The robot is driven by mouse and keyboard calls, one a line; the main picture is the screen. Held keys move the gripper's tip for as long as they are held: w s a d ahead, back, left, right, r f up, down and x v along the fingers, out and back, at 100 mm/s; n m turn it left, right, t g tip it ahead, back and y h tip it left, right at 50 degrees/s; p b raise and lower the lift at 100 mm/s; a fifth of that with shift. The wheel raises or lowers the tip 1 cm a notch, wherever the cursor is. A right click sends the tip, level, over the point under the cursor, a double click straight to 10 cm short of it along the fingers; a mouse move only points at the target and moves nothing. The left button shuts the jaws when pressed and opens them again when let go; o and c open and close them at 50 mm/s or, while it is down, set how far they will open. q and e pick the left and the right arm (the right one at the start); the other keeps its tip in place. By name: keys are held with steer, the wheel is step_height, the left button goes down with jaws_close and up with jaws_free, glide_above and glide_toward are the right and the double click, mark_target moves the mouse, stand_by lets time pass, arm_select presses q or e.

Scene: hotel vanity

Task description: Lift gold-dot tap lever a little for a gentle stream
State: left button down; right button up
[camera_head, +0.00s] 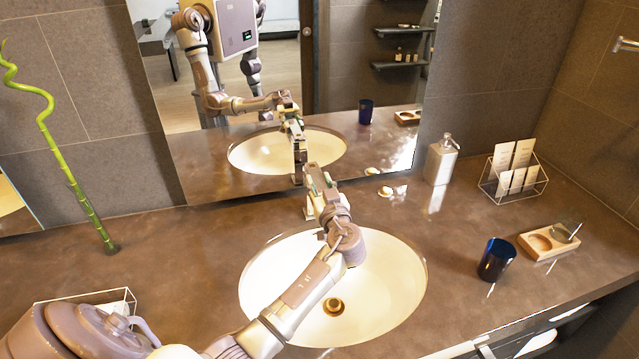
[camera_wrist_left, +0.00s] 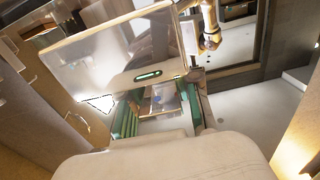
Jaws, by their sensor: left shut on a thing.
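My left gripper (camera_head: 318,188) reaches across the white oval sink (camera_head: 390,290) to its back edge, where the tap stands. It is shut on the tap lever. The gripper hides most of the tap in the head view, and I cannot make out a gold dot there. In the left wrist view, the green-padded fingers (camera_wrist_left: 157,112) sit on either side of a small pale piece with a bluish mark. How far the lever is raised cannot be told. No stream of water is clear in the basin. My right gripper does not show directly.
A mirror (camera_head: 385,120) stands behind the sink. To the right are a soap dispenser (camera_head: 441,160), a wire card rack (camera_head: 514,175), a blue cup (camera_head: 496,260) and a wooden tray (camera_head: 535,246). A bamboo stem (camera_head: 85,205) stands left. The counter between stem and sink is clear.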

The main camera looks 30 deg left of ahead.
arm_select(q)
steer(key=shift+r+g+h+p, duration=0.3)
steer(key=shift+r+p, duration=0.3)
steer(key=shift+p, duration=0.3)
steer(key=shift+r+h+p, duration=0.1)
steer(key=shift+h+p, duration=0.2)
steer(key=shift+p, duration=0.25)
steer(key=c, duration=0.8)
jaws_free()
steer(key=shift+a, duration=0.1)
steer(key=shift+d, duration=0.2)
steer(key=v, duration=1.1)
steer(key=shift+s+d, duration=0.25)
